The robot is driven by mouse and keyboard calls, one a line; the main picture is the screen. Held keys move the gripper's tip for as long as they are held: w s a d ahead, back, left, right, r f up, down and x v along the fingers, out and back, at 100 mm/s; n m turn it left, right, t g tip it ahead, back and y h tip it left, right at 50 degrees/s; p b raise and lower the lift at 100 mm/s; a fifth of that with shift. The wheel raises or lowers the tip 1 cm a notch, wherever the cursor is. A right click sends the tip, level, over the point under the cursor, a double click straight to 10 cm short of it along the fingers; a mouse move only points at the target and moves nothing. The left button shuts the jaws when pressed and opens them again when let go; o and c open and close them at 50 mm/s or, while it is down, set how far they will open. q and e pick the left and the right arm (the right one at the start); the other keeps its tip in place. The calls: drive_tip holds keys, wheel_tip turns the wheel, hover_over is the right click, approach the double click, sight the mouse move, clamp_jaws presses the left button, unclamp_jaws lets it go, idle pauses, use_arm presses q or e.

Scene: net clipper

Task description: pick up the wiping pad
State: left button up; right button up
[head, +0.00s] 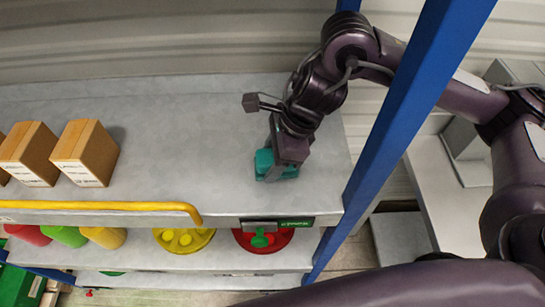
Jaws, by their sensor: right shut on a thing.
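The wiping pad (264,160) is a small teal block on the grey top shelf (200,120), near the shelf's right end. My right gripper (283,172) reaches down over it from the upper right and is shut on it. The gripper body hides part of the pad. I cannot tell whether the pad touches the shelf or is just above it. My left gripper is not in view.
Cardboard boxes (86,152) stand at the shelf's left. A blue post (400,110) rises close to my right arm. A yellow bar (110,206) runs along the front edge. The shelf's middle is clear.

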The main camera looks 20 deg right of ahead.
sight(265, 156)
wheel_tip(265, 156, up, 4)
drive_tip(key=p, duration=0.3)
drive_tip(key=shift+s+d+f+b, duration=0.1)
drive_tip(key=shift+d+f+b, duration=0.5)
drive_tip(key=shift+d+b, duration=0.15)
drive_tip(key=s+d+b, duration=0.1)
drive_tip(key=d, duration=0.4)
drive_tip(key=s+d+b, duration=0.1)
drive_tip(key=d, duration=0.4)
drive_tip(key=s+d+b, duration=0.1)
drive_tip(key=d, duration=0.4)
drive_tip(key=shift+s+d+r, duration=0.15)
drive_tip(key=shift+d, duration=0.45)
drive_tip(key=o, duration=0.3)
drive_tip(key=shift+c, duration=1)
